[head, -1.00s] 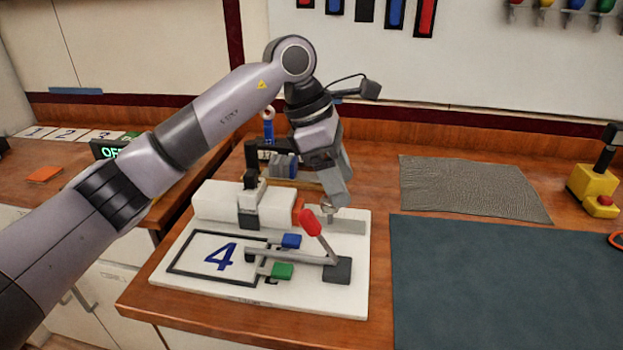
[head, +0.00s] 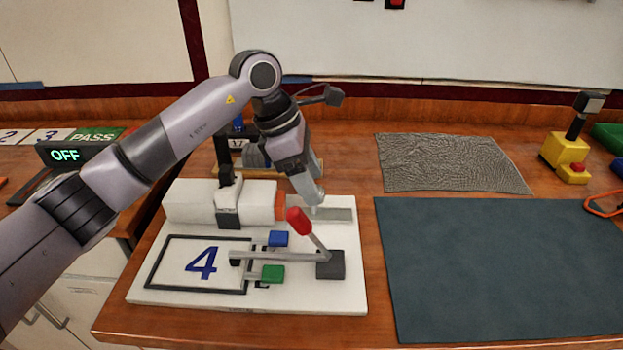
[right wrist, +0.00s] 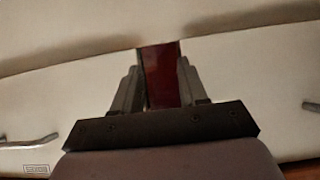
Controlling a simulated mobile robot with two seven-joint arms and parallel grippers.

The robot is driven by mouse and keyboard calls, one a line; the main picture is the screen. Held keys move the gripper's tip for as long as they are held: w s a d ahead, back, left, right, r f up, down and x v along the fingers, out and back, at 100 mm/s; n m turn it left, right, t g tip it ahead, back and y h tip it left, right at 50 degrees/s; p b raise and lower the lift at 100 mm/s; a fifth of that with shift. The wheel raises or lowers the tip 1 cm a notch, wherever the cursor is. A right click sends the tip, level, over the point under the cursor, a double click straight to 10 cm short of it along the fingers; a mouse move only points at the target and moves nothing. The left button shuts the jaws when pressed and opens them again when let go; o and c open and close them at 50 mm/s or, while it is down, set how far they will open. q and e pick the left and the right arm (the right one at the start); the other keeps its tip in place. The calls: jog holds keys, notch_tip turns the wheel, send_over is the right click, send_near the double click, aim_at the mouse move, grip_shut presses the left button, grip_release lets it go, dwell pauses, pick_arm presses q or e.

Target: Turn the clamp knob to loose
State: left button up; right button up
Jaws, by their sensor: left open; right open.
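A white fixture board (head: 190,292) lies on the wooden bench with a large 4 in a black frame. On it are a white block (head: 190,203) with a black clamp (head: 229,205), an orange end piece (head: 281,206) and a lever with a red handle (head: 298,221). My left gripper (head: 314,200) points down just behind the red handle, over the grey strip (head: 338,214) at the board's back right. Its fingers hide what lies under them, and I cannot make out a clamp knob there. My right gripper (right wrist: 160,75) is open and empty in the right wrist view.
A blue-grey mat (head: 490,265) and a textured grey sheet (head: 450,163) lie to the right. A yellow device (head: 565,150) with a black lever stands at the back right. A sign reading OFF (head: 66,155) stands at the left. White cabinet fronts (right wrist: 60,105) face the right gripper.

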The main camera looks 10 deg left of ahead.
pick_arm(q)
jog(key=shift+d+f, duration=0.25)
jog(key=shift+f, duration=0.35)
jog(key=c, duration=1.1)
jog(key=shift+o, duration=0.2)
